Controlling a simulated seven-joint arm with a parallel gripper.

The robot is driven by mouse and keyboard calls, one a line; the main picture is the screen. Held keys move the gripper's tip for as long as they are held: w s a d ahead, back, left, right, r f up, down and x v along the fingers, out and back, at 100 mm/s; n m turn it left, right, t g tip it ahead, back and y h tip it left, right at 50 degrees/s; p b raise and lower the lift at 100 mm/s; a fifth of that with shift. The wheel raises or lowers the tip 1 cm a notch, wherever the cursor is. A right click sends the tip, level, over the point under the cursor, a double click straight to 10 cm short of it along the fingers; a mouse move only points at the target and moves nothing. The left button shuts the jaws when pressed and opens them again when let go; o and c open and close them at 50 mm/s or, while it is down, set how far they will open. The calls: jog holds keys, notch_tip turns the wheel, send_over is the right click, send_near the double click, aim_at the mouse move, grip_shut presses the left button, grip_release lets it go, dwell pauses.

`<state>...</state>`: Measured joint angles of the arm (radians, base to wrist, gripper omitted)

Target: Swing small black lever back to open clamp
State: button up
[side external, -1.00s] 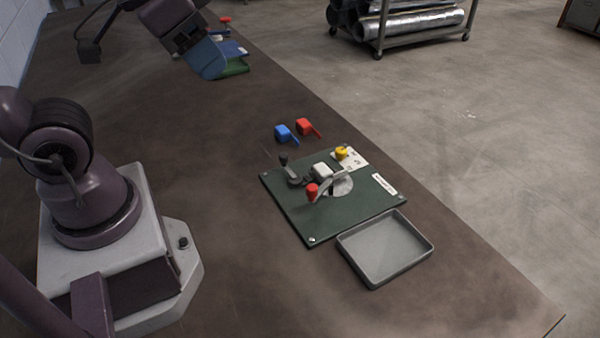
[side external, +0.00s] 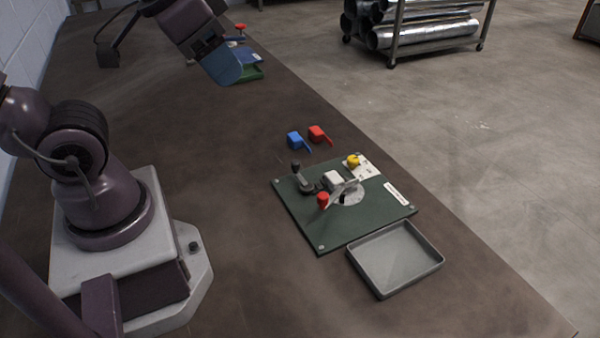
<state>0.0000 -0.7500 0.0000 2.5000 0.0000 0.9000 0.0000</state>
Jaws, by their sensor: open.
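The small black lever (side external: 296,168) stands upright at the back left of the green plate, on a dark clamp base (side external: 307,186). A light block (side external: 332,179) sits beside the clamp. A red-knobbed handle (side external: 323,200) and a grey round disc (side external: 348,193) are also on the green plate (side external: 338,228). My gripper (side external: 226,68) is high at the upper left, well away from the lever, open. Its fingers look blue and seem to hold nothing; their tips are small in this view.
A grey tray (side external: 395,260) lies at the plate's front right edge. A blue piece (side external: 295,140) and a red piece (side external: 318,134) lie behind the plate. A yellow knob (side external: 353,160) is at its back corner. The table left of the plate is clear.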

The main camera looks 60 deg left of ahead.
jog(key=shift+c, duration=0.3)
jog(key=m+g, duration=0.5)
send_near(295, 162)
jog(key=shift+y, duration=0.3)
jog(key=f, duration=0.9)
jog(key=shift+w+f, duration=0.25)
jog(key=shift+w, duration=0.1)
jog(key=shift+c, duration=0.4)
grip_shut()
